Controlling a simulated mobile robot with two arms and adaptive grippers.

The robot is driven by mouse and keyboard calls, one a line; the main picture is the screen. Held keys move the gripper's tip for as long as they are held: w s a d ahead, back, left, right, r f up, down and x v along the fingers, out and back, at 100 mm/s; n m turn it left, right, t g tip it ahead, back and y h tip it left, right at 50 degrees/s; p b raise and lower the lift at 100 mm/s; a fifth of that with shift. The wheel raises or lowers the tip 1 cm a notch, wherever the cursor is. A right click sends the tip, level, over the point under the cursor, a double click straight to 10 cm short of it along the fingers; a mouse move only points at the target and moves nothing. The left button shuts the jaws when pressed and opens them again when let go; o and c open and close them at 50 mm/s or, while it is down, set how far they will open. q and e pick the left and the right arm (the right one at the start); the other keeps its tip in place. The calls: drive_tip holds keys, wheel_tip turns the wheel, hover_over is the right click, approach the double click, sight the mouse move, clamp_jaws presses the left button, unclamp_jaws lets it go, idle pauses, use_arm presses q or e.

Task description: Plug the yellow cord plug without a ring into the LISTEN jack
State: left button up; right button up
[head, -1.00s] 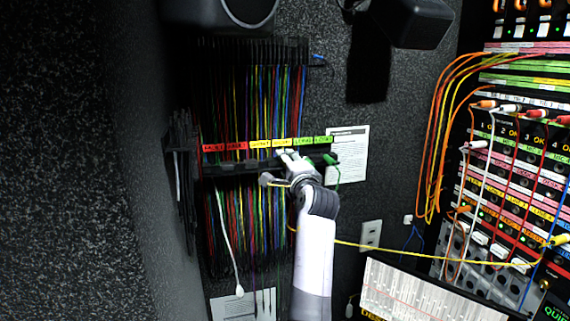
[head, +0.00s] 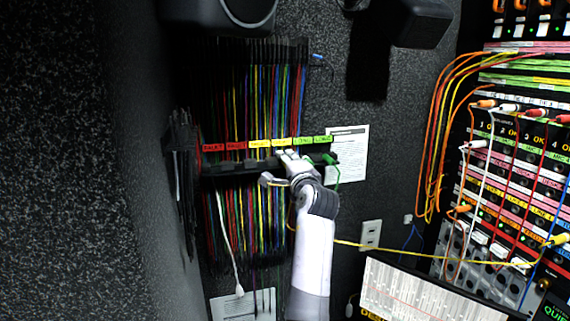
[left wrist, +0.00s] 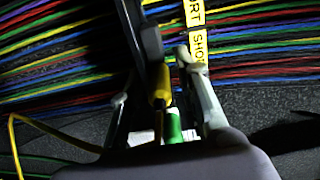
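My left gripper (head: 275,169) is at the dark cord rack (head: 228,169), below its coloured labels. In the left wrist view its two fingers (left wrist: 158,80) stand apart, so it is open. A yellow plug (left wrist: 160,85) shows between the fingers, with a green one (left wrist: 174,126) just below it; no firm grip shows. A yellow cord (head: 420,252) runs from behind my arm to a yellow plug (head: 558,241) at the patch panel (head: 510,170) on the right. I cannot make out a ring on either yellow plug. No LISTEN label is readable. My right gripper is not in view.
Many coloured cords (head: 265,95) hang on the wall rack. A white cord (head: 227,235) dangles below it. A sloped fader console (head: 420,292) stands at lower right. Orange cords (head: 445,110) loop left of the panel. A dark speaker (head: 412,22) is overhead.

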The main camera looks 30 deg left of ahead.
use_arm(q)
drive_tip(key=shift+r, duration=0.1)
clamp_jaws()
drive_tip(key=shift+r, duration=0.2)
drive_tip(key=shift+o, duration=0.5)
unclamp_jaws()
drive_tip(key=o, duration=0.9)
drive_tip(key=shift+f, duration=0.3)
